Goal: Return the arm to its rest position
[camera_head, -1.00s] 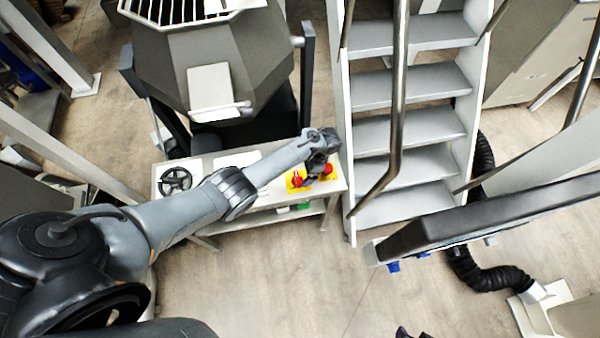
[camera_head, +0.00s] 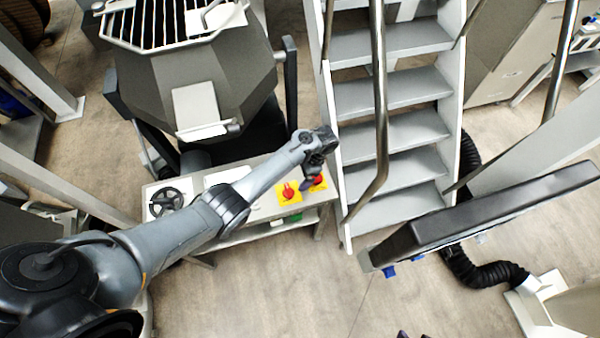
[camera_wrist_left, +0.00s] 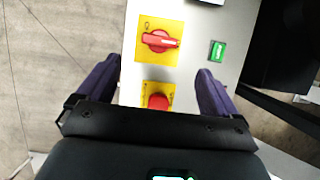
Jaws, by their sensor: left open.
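My left arm reaches in from the left in the head view, over the white bench (camera_head: 265,231). My left gripper (camera_head: 311,182) hangs near the bench's right end, close to the yellow panels with red controls. In the left wrist view the gripper (camera_wrist_left: 157,84) is open and empty, its two dark purple fingers apart. Between and beyond them are a red rotary switch (camera_wrist_left: 158,41) on a yellow plate and a red round button (camera_wrist_left: 158,102) on another yellow plate. I cannot tell how high the fingers are above the bench. My right gripper is not clearly in view.
A black handwheel (camera_head: 168,201) sits at the bench's left end. A green button (camera_wrist_left: 217,51) is beside the switch. A grey hopper machine (camera_head: 200,85) stands behind the bench. Metal stairs (camera_head: 395,130) with handrails rise just right of my gripper. The floor in front (camera_head: 270,290) is clear.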

